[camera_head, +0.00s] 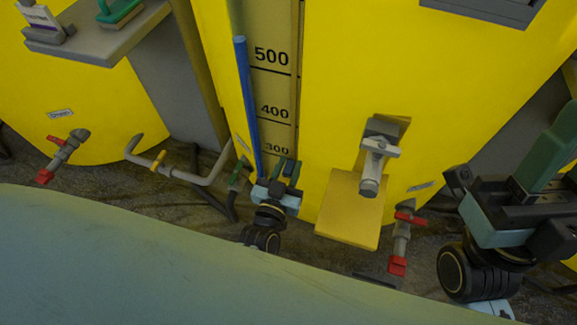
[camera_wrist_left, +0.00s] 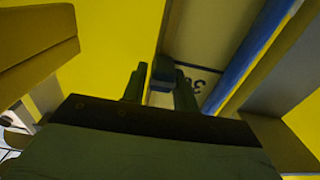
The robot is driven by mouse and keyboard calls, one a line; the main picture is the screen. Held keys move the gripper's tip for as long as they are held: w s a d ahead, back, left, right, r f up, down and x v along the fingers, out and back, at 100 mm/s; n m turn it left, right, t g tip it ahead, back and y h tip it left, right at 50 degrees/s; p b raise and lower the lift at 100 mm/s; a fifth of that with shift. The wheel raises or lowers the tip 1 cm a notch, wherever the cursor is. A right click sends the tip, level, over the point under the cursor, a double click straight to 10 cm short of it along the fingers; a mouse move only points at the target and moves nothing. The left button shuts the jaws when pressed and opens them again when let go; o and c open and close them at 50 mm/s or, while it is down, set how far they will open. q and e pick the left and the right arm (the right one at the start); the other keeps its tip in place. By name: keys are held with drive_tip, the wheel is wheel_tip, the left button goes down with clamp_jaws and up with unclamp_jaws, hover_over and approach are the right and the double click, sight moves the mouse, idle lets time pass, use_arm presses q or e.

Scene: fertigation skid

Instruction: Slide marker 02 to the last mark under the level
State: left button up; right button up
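The scale board (camera_head: 285,30) runs down the yellow tank and shows 500, 400 and 300. A blue column (camera_head: 246,100) stands along its left edge; its top is above the 500 numeral. My left gripper (camera_head: 285,168) is at the bottom of the scale, just below the 300 mark. In the left wrist view its green fingers (camera_wrist_left: 160,88) stand close on either side of a small dark-blue block (camera_wrist_left: 163,70), possibly marker 02; no label is readable and contact is unclear. My right gripper (camera_head: 515,175) is at the right, away from the scale; its finger gap is unclear.
A grey valve fitting (camera_head: 378,155) and a tilted yellow plate (camera_head: 350,212) jut out right of the scale. Red-handled taps (camera_head: 63,157) (camera_head: 402,240) and a bent grey pipe (camera_head: 195,178) sit low. A shelf (camera_head: 90,42) holds a bottle and a green-handled brush at upper left.

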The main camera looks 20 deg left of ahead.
use_arm(q)
clamp_jaws()
